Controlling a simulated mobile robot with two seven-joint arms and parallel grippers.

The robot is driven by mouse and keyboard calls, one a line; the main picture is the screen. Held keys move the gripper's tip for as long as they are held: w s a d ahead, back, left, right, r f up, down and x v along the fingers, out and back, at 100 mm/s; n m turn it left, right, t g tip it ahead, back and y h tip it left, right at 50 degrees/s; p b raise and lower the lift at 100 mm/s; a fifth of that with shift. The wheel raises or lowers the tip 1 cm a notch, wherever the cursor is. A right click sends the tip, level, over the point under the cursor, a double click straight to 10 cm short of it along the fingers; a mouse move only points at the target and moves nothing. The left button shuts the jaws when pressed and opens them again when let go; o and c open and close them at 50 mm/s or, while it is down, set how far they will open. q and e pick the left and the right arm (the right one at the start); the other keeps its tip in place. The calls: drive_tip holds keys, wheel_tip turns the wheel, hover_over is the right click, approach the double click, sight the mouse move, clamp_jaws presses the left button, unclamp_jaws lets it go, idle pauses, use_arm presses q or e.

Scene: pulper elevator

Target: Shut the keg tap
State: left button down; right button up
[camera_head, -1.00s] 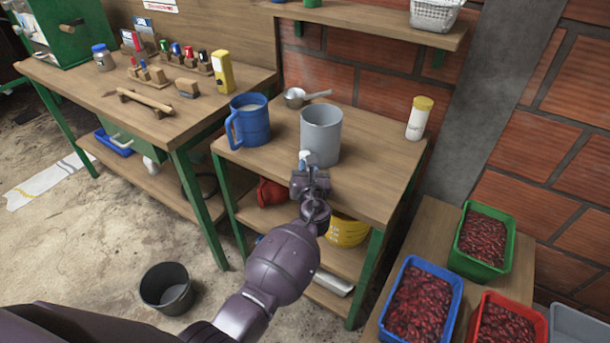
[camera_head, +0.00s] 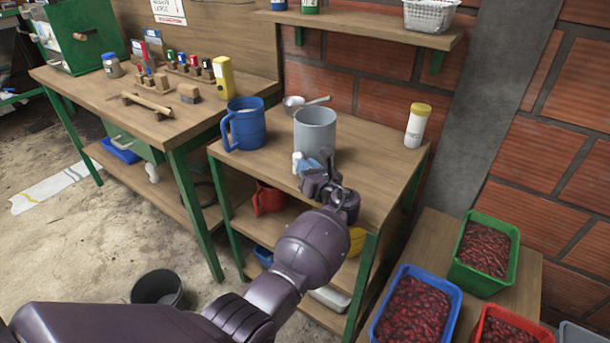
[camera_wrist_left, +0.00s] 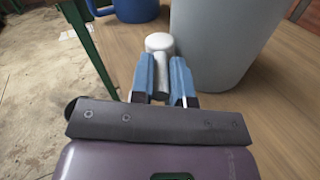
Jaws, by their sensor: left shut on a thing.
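The keg is a plain grey cylinder (camera_head: 317,131) standing upright on the wooden bench. Its small pale tap (camera_head: 297,161) shows low on its near side. The keg's wall also fills the upper right of the left wrist view (camera_wrist_left: 222,45). My left gripper (camera_head: 309,164) is at the tap, in front of the keg. In the left wrist view its two blue fingers (camera_wrist_left: 163,80) are shut on the tap's light grey handle (camera_wrist_left: 161,76), with a white rounded end (camera_wrist_left: 160,42) beyond them. The fingers hide part of the tap. My right gripper is not in view.
A blue jug (camera_head: 246,124) stands left of the keg, with a metal ladle (camera_head: 295,104) behind. A yellow-capped bottle (camera_head: 417,126) stands to the right. Crates of red cherries, one blue (camera_head: 377,331), one green (camera_head: 453,262), sit at lower right. A dark bucket (camera_head: 158,288) is on the floor.

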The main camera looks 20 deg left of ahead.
use_arm(q)
drive_tip(key=shift+w+d+f+n+g+y, duration=0.2)
drive_tip(key=shift+f+n+g+y, duration=0.1)
drive_tip(key=shift+f+g+y, duration=0.15)
drive_tip(key=shift+w+r+n+g+y+b, duration=0.2)
drive_tip(key=shift+n+g+y+b, duration=0.35)
drive_tip(key=shift+n+g+b, duration=0.25)
drive_tip(key=shift+w+d+r+n+g+y, duration=0.15)
drive_tip(key=shift+n+g+y, duration=0.2)
drive_tip(key=shift+g, duration=0.3)
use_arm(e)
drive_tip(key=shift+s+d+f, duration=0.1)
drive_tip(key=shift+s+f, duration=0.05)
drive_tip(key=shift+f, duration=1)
use_arm(q)
drive_tip(key=shift+b, duration=0.35)
drive_tip(key=shift+r, duration=0.1)
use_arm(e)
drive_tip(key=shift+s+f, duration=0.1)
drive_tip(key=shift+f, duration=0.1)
use_arm(q)
drive_tip(key=c, duration=1.1)
unclamp_jaws()
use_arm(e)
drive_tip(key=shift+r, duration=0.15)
